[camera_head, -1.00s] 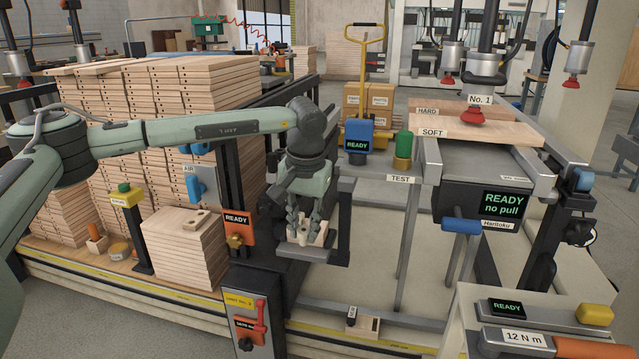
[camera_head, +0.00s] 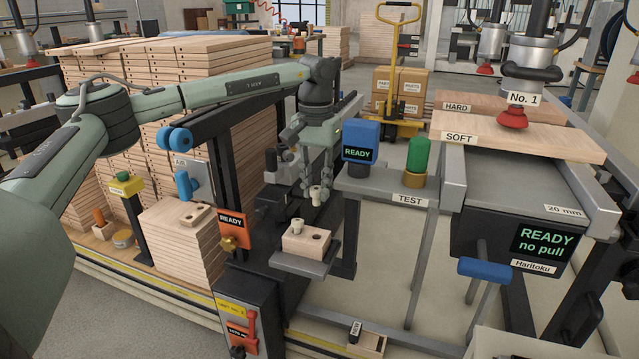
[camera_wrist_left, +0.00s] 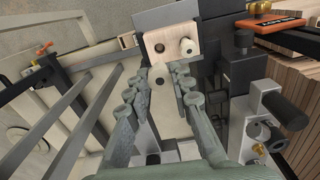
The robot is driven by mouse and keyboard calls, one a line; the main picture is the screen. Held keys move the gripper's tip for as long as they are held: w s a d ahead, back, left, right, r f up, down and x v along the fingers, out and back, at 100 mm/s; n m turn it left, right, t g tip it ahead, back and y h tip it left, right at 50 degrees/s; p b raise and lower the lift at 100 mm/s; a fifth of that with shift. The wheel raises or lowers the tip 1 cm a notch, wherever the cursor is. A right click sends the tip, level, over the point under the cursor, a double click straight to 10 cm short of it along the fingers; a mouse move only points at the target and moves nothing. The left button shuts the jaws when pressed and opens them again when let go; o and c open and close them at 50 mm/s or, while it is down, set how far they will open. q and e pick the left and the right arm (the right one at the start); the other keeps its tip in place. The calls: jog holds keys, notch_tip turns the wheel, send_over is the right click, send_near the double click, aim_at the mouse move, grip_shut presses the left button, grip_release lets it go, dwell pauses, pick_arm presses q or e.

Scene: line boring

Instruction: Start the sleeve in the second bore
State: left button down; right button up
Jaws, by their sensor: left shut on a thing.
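A pale wooden block (camera_head: 306,243) with two bores sits on a grey ledge (camera_head: 296,265). A cream sleeve (camera_head: 298,226) stands up out of one bore; the other bore (camera_head: 318,237) looks dark and empty. My left gripper (camera_head: 316,190) is above and behind the block, shut on another cream sleeve (camera_head: 316,194), which is clear of the block. In the left wrist view the held sleeve (camera_wrist_left: 158,72) shows between the fingertips (camera_wrist_left: 160,78), with the block (camera_wrist_left: 171,40) beyond. My right gripper is not in view.
A blue READY unit (camera_head: 360,139) and a green-topped post (camera_head: 418,154) stand on the TEST shelf (camera_head: 390,190) at right.

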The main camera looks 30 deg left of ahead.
aim_at(317, 205)
pick_arm(q)
jog(key=shift+f, duration=0.6)
notch_tip(317, 205, down, 4)
jog(key=shift+r+b, duration=0.25)
jog(key=shift+b, duration=0.55)
jog(key=shift+f+b, duration=0.5)
jog(key=shift+f, duration=1.05)
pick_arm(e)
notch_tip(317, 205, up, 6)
pick_arm(q)
jog(key=shift+p, duration=0.5)
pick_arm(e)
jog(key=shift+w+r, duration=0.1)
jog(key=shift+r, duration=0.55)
pick_arm(q)
jog(key=shift+f+b, duration=0.65)
jog(key=shift+f, duration=0.5)
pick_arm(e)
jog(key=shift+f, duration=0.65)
